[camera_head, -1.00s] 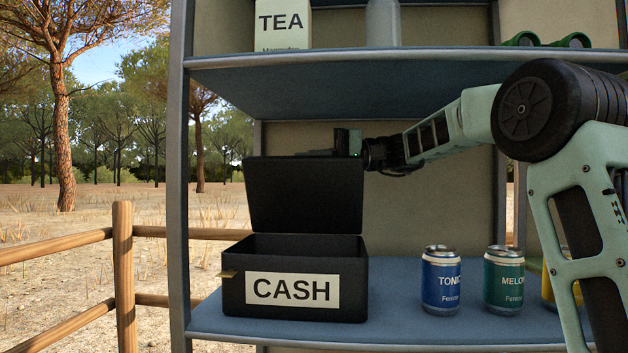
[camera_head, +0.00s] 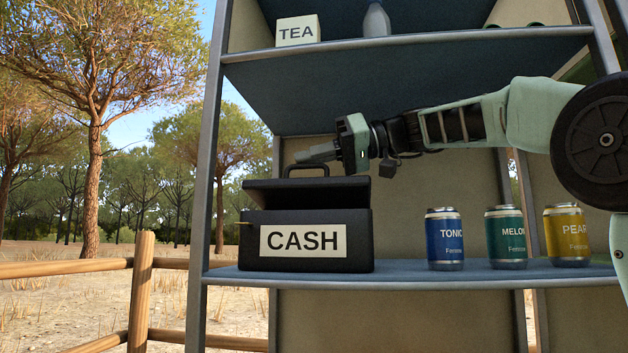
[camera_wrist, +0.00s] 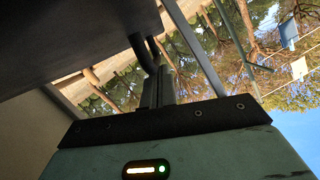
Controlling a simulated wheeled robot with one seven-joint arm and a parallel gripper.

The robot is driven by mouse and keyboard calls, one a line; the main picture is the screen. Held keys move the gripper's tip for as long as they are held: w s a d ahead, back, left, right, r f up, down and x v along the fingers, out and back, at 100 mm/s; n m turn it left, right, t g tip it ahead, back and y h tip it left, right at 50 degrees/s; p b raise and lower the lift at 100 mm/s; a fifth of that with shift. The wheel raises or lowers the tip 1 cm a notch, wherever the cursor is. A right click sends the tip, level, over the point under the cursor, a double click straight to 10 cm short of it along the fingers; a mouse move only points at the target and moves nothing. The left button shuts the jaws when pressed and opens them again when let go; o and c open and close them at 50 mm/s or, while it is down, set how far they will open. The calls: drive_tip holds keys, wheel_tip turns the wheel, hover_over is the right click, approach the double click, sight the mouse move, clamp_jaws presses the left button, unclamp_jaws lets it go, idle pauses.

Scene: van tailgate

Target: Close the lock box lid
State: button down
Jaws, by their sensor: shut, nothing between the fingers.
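The black lock box (camera_head: 365,240) with a CASH label stands on the lower shelf in the head view. Its lid (camera_head: 310,191) is tilted partly down, with its front edge still above the box body and a handle (camera_head: 306,167) on top. My gripper (camera_head: 302,155) is shut and empty, just above the lid beside the handle, pointing left. In the wrist view, the shut fingers (camera_wrist: 158,88) are beside a dark panel (camera_wrist: 75,35), which seems to be the lid. Whether they touch the lid or handle is unclear.
Three cans, blue (camera_head: 444,240), green (camera_head: 506,238) and yellow (camera_head: 567,235), stand on the lower shelf right of the box. The upper shelf (camera_head: 400,47) with a TEA box (camera_head: 297,31) and a bottle (camera_head: 376,20) is above my arm.

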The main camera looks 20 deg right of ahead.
sight(312, 190)
drive_tip(key=shift+s+a+f+n+t+h+b, duration=0.1)
drive_tip(key=shift+s+a+f+n+b, duration=0.25)
drive_tip(key=shift+b, duration=0.35)
drive_tip(key=shift+s+f+n+t+h+b, duration=0.1)
drive_tip(key=shift+s+f+n+b, duration=0.15)
drive_tip(key=shift+f+b, duration=0.45)
drive_tip(key=shift+s+a+f+n+t+h+b, duration=0.1)
drive_tip(key=shift+s+a+f+n+b, duration=0.1)
drive_tip(key=shift+f+n+b, duration=0.4)
drive_tip(key=shift+r, duration=0.25)
